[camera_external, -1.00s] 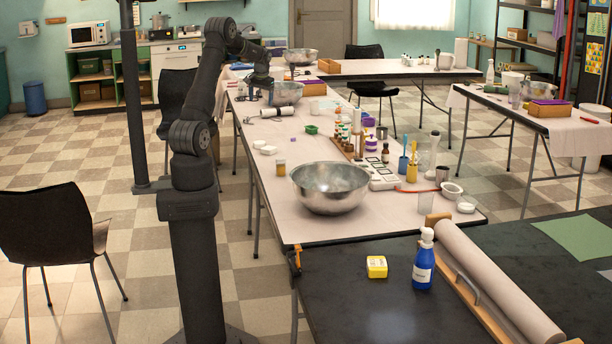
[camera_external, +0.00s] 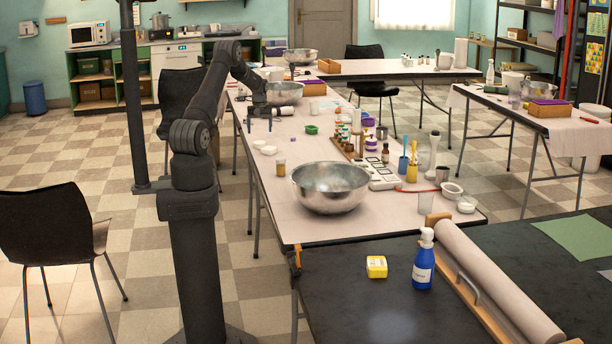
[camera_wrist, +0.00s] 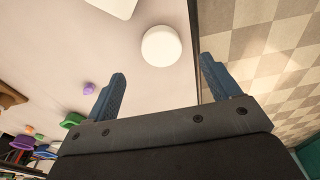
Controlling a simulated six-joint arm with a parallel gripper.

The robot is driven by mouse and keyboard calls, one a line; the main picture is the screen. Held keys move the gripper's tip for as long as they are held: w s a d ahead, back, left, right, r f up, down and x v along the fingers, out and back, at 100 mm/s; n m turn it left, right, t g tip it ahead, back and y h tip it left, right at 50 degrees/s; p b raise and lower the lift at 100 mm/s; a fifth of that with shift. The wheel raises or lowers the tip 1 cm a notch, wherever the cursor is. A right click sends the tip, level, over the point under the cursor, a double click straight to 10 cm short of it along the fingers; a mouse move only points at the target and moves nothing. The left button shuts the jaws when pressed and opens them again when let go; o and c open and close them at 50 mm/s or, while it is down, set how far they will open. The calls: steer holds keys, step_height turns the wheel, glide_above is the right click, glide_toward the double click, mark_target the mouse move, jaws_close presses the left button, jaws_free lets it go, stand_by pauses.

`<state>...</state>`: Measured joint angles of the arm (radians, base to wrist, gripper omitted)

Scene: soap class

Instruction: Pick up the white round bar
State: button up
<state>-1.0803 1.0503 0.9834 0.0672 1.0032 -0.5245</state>
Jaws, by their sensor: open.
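The white round bar (camera_wrist: 162,46) lies flat on the pale tabletop, near the table's edge in the wrist view. In the external view it is the small white shape (camera_external: 258,144) near the table's left edge. My gripper (camera_wrist: 164,68) is open and empty, with its two blue fingers spread apart. The bar appears just ahead of the gap between the fingertips. In the external view my gripper (camera_external: 260,124) hangs above the table, a little behind the bar. No contact with the bar shows.
A second white piece (camera_wrist: 115,6) with straight edges lies close by, also in the external view (camera_external: 269,150). A small purple piece (camera_wrist: 89,88) lies to the left. A large metal bowl (camera_external: 330,188) stands nearer the external camera. Checkered floor (camera_wrist: 265,50) lies beyond the edge.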

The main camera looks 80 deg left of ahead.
mark_target(259, 142)
steer(key=shift+s+a+f, duration=0.1)
steer(key=shift+a+f, duration=0.1)
steer(key=shift+f, duration=1)
steer(key=shift+w+a+f, duration=0.1)
steer(key=shift+a+f, duration=0.05)
steer(key=shift+f, duration=1)
steer(key=shift+s+a+f, duration=0.1)
steer(key=shift+a+f, duration=0.1)
steer(key=shift+f, duration=1)
steer(key=shift+c, duration=0.4)
steer(key=c, duration=1)
